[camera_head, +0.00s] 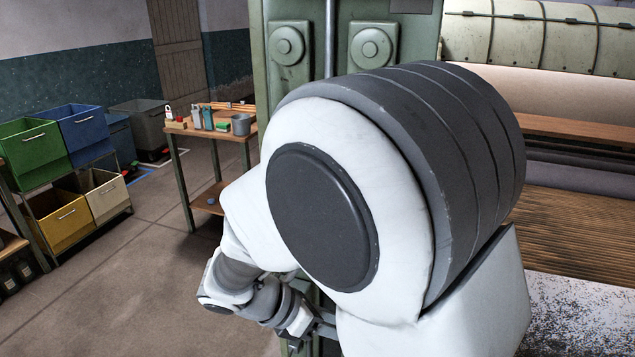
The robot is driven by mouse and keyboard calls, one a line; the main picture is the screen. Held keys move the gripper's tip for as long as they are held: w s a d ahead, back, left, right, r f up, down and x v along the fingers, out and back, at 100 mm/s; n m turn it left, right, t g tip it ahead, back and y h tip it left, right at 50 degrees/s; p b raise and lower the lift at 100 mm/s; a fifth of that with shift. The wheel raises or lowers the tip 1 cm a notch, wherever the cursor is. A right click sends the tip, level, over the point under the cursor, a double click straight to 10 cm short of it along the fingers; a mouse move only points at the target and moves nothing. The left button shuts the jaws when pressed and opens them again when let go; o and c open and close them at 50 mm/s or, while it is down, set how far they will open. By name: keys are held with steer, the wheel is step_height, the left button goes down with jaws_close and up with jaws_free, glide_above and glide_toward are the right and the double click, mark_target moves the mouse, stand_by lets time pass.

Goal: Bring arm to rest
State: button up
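My arm fills the middle of the head view, with a large white and dark grey joint close to the camera. The arm bends down and to the left, then back toward the right at the bottom. My gripper (318,326) is small and partly hidden behind my own arm near the bottom edge. I cannot tell whether its fingers are open or shut, or whether it holds anything.
A green machine (388,17) with two round knobs stands close behind my arm, with wooden slats (575,228) at right. A small table (200,131) holding several items stands left of it. Coloured bins (32,147) are at far left. Floor (130,270) at lower left is clear.

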steer(key=s+d+r+m+t+y, duration=0.1)
steer(key=s+d+r+m+y, duration=0.3)
steer(key=r+m, duration=0.3)
steer(key=s+d+r+m+t+y, duration=0.2)
steer(key=s+d+r+m+y, duration=0.3)
steer(key=m, duration=1.2)
steer(key=shift+s+d+r+m, duration=0.3)
steer(key=shift+s+d+r, duration=0.25)
steer(key=shift+r, duration=0.35)
steer(key=shift+a, duration=0.1)
